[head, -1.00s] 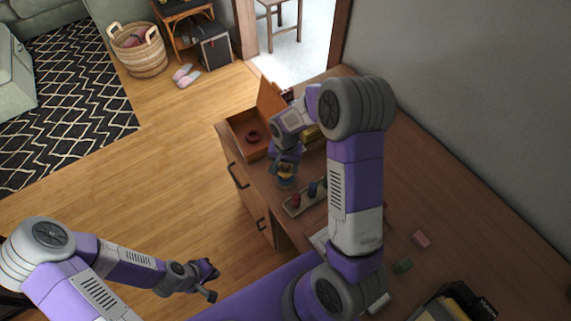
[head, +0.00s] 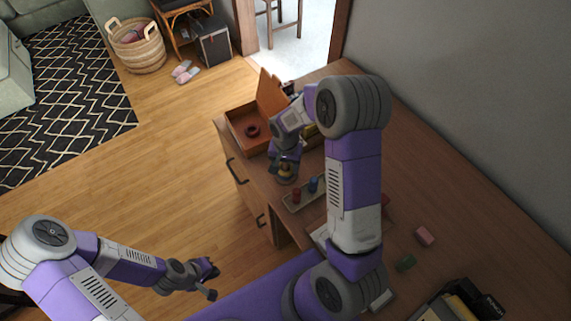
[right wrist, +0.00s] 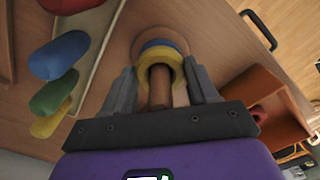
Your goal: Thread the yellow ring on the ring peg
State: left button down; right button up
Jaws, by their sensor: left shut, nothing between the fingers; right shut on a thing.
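The yellow ring (right wrist: 148,62) is between the fingers of my right gripper (right wrist: 163,82), which is shut on it. In the right wrist view the ring is around the wooden shaft of the ring peg (right wrist: 159,88). A blue ring (right wrist: 158,44) lies below it, close to the peg's round base (right wrist: 139,47). In the head view my right gripper (head: 286,164) is over the peg, hiding most of the shaft and ring. My left gripper (head: 211,281) is shut and empty, away from the furniture above the floor.
A tray (right wrist: 108,28) with several coloured pieces stands beside the peg. An open orange-brown box (head: 238,129) holding a dark red ring (head: 252,131) is behind it.

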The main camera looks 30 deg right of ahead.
jog(key=o, duration=1.1)
jog(key=shift+r, duration=0.1)
notch_tip(320, 180, up, 7)
jog(key=shift+r+p, duration=0.2)
jog(key=shift+p, duration=0.7)
